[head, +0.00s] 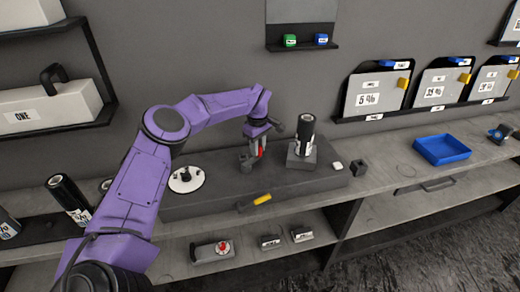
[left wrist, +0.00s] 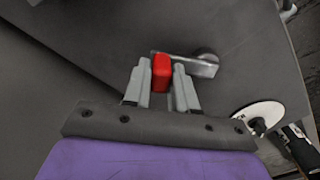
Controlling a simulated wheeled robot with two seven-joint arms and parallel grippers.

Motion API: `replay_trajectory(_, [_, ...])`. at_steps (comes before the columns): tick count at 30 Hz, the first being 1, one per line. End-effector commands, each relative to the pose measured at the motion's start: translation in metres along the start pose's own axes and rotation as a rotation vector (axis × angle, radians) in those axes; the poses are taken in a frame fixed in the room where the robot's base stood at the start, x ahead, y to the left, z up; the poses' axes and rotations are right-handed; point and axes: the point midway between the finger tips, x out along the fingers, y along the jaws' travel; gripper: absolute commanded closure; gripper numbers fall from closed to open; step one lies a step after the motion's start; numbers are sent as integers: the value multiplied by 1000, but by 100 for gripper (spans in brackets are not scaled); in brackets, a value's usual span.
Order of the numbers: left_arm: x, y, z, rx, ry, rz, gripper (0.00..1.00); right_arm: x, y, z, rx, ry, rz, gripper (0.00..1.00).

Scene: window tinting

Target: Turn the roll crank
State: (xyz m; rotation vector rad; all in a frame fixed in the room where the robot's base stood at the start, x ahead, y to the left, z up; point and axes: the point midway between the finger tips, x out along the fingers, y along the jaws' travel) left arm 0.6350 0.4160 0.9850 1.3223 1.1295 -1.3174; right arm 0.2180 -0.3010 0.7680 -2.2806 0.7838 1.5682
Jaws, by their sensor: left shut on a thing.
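The crank has a red handle (left wrist: 161,73) and a grey metal arm (left wrist: 195,65) that runs to a round hub at the right in the left wrist view. My left gripper (left wrist: 161,88) is shut on the red handle, with one finger on each side of it. In the head view my left gripper (head: 258,150) points down over the dark bench block, and a little of the red handle shows between its fingers. A black film roll (head: 306,130) stands upright on a grey square base to the right of the gripper. My right gripper is not in view.
A white disc (head: 186,179) with a black knob lies left on the dark block (head: 210,205). A small black cube (head: 359,168) and a blue tray (head: 441,149) are to the right. A yellow-marked tool (head: 262,200) is at the front edge.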

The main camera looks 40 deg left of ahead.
Motion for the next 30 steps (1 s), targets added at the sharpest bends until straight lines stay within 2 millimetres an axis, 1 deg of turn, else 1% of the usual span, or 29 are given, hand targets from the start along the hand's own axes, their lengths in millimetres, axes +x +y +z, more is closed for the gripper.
replay_trajectory(1, [3,-2,4,39,-7,-9,100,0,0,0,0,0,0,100])
replay_trajectory(12, [3,-7,23,382,-10,-13,100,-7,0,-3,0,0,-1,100])
replay_trajectory(18, [3,-11,32,541,-11,-12,100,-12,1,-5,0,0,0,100])
replay_trajectory(24, [4,-16,38,657,-11,-13,100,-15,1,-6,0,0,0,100])
replay_trajectory(30, [5,-19,41,725,-11,-13,100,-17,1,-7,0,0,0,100])
